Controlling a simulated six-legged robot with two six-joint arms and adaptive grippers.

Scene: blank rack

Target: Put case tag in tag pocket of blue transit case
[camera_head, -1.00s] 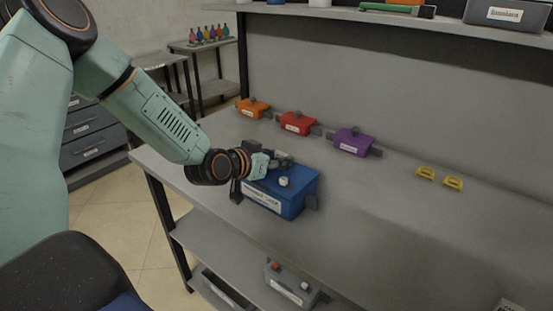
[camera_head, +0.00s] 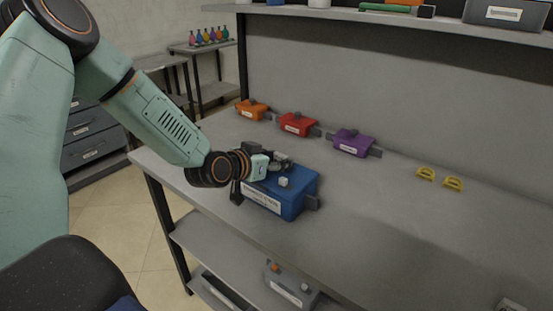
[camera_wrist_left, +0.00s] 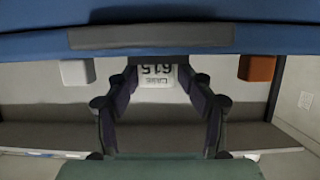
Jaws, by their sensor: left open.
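The blue transit case (camera_head: 297,191) stands on the bench top, a white label on its front and a small pale knob on its lid. My left gripper (camera_head: 281,161) is at the case's left rear side, partly hiding it. In the left wrist view the case shows as a blue band (camera_wrist_left: 270,38) with a dark strip (camera_wrist_left: 150,36) along it. The white case tag (camera_wrist_left: 157,78), with printed text, shows between the open fingers (camera_wrist_left: 160,85), its upper edge at a dark part below the strip. I cannot tell how deep it sits in the tag pocket. My right gripper is out of view.
Orange (camera_head: 253,109), red (camera_head: 297,125) and purple (camera_head: 353,142) cases stand along the back of the bench. Two yellow pieces (camera_head: 426,173) lie to their right. A shelf (camera_head: 400,18) runs above.

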